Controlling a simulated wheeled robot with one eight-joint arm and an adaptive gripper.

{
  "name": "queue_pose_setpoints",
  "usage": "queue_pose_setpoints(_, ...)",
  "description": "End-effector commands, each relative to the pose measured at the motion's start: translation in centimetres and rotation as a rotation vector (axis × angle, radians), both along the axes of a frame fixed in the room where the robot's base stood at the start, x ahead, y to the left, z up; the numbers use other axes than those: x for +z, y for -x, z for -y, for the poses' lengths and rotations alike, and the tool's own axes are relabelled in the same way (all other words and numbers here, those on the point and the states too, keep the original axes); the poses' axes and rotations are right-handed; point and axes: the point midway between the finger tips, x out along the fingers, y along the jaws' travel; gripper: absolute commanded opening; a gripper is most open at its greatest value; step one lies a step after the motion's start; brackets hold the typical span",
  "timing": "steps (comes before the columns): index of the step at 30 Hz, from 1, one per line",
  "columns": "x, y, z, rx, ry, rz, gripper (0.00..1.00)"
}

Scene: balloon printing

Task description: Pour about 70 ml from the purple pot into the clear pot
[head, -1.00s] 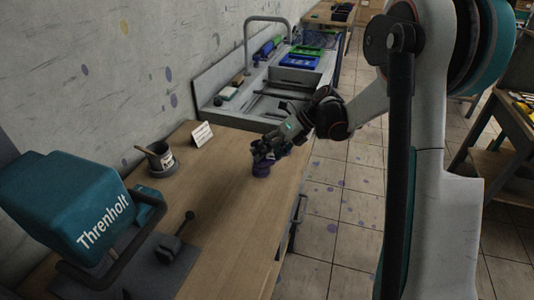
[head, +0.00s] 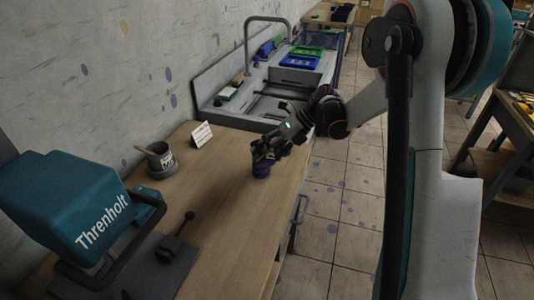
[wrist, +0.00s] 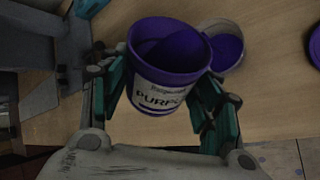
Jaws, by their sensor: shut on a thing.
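The purple pot (wrist: 165,75) is between my gripper's fingers (wrist: 165,95) in the wrist view. It has a white label reading "PURP…" and purple paint inside, with its open mouth showing. My gripper (head: 264,149) is shut on it over the bench in the head view. A second pot with a pale rim (wrist: 238,62) and purple paint in it stands just beyond the held pot in the wrist view; it looks like the clear pot. The held pot partly hides it, and I cannot tell its level. In the head view a purple pot (head: 261,169) shows under my fingers, too small to tell which.
A purple round thing (wrist: 315,47) is cut off at the wrist view's right edge. A grey cup with a stick (head: 161,160) and a white card (head: 202,135) stand near the wall. A teal machine marked Threnholt (head: 85,210) is at left.

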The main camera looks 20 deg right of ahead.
Motion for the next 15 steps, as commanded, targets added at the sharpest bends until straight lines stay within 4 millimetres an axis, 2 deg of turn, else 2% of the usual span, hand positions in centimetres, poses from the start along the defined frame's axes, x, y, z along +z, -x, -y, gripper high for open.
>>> queue_pose_setpoints(6,-0.06,0.30,-0.03,-0.001,0.021,0.151,0.29)
queue_pose_setpoints(15,-0.16,0.38,-0.04,-0.001,0.028,0.200,0.29)
